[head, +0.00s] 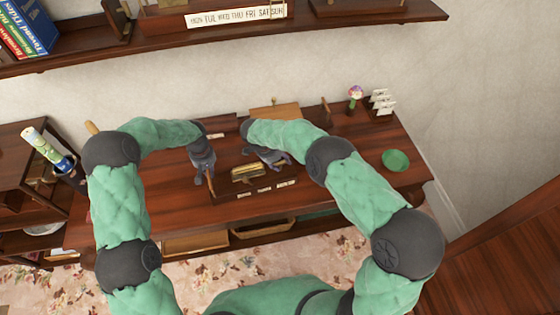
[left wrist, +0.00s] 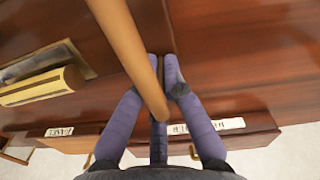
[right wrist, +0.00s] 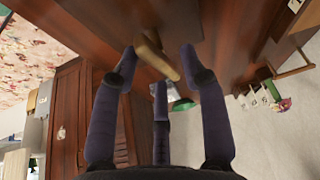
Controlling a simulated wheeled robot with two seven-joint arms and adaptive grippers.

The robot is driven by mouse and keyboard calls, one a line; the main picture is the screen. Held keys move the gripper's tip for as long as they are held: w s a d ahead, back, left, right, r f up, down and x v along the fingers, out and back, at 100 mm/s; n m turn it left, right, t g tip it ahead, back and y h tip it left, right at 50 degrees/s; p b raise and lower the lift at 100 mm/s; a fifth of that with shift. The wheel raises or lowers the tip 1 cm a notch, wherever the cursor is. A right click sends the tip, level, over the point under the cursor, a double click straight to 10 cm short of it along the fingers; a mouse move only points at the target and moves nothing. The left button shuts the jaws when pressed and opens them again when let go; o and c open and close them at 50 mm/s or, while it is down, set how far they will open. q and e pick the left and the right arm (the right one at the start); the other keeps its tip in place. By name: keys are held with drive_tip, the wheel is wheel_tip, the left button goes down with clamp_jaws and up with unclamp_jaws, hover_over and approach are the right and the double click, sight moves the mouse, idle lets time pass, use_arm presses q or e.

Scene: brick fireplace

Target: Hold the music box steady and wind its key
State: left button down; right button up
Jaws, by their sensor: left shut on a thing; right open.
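The music box shows as a brass-coloured cylinder in a dark wooden case on the desk, in the head view (head: 250,173) and at the left of the left wrist view (left wrist: 48,84). My left gripper (head: 206,180) is left of the cylinder, shut on a tan wooden rod (left wrist: 125,42). I cannot tell how the rod joins the box. My right gripper (head: 280,161) is open at the cylinder's far right. A flat tan bar (right wrist: 156,58) lies between its spread fingers in the right wrist view; whether it is the key is unclear.
The desk (head: 345,178) has free room on its right, around a green dish (head: 396,160). A flower (head: 355,94) and white cards (head: 382,101) stand at the back right. A wall shelf (head: 340,27) runs above.

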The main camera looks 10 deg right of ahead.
drive_tip(key=v, duration=1.2)
use_arm(q)
drive_tip(key=c, duration=1.3)
unclamp_jaws()
drive_tip(key=shift+r, duration=0.1)
